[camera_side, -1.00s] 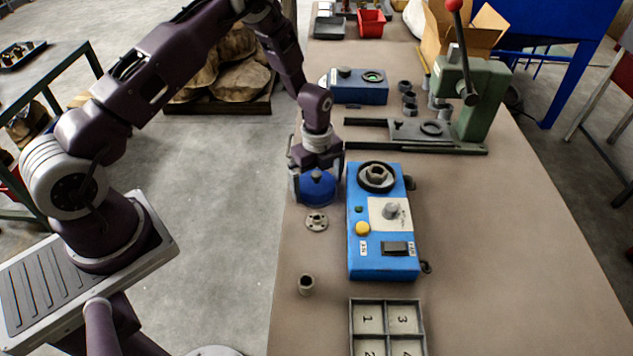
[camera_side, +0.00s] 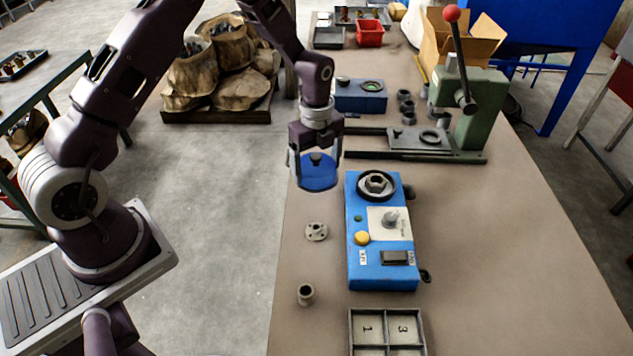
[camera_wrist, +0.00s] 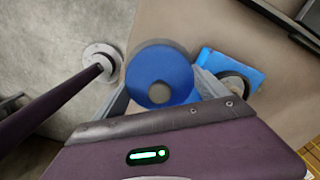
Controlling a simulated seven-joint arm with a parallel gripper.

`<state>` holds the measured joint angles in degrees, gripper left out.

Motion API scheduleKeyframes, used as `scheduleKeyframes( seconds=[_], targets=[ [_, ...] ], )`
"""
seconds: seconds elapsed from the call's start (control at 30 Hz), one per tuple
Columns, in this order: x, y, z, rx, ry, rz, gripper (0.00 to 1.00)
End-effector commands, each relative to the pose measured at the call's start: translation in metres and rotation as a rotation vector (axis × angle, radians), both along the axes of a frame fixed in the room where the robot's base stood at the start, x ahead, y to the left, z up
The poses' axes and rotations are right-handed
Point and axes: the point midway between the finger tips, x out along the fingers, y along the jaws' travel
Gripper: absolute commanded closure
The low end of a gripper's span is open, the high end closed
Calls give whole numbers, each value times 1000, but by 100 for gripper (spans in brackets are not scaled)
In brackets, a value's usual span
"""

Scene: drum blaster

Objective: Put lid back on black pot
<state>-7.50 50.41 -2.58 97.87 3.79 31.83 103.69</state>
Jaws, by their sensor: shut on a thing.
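My gripper (camera_side: 316,170) is shut on a round blue lid (camera_side: 319,183) with a dark knob and holds it above the left edge of the table. The lid also shows in the wrist view (camera_wrist: 175,80), between the fingers, with the knob facing the camera. I see no plain black pot. A black round part (camera_side: 364,192) with a grey hexagonal piece inside sits on top of the blue control box (camera_side: 357,266), right of and nearer than the lid. It is partly visible in the wrist view (camera_wrist: 248,84). The lid is apart from it.
A grey flange (camera_side: 307,233) and a small grey cylinder (camera_side: 304,297) stand on the table (camera_side: 500,270) left of the box. A numbered tray (camera_side: 352,335) is at the front. A green lever press (camera_side: 478,125) and another blue box (camera_side: 348,101) stand behind. The right side is clear.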

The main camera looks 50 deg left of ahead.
Motion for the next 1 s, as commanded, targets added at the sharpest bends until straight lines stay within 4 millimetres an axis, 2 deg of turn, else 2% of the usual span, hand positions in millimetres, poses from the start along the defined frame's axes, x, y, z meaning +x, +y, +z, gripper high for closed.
scheduleKeyframes(
  seconds=[0.07, 0.17, 0.3, 0.4, 0.5, 0.63, 1.0],
  targets=[
    [8, -2, 10, 6, -1, 7, 62],
    [33, -12, 18, 19, 8, 31, 62],
    [75, -48, 31, 21, 8, 41, 62],
    [93, -77, 43, 12, 2, 21, 62],
    [100, -97, 51, 5, -1, 2, 62],
    [102, -104, 48, 1, 1, -5, 62],
    [102, -102, 4, 0, 1, -4, 62]
  ],
)
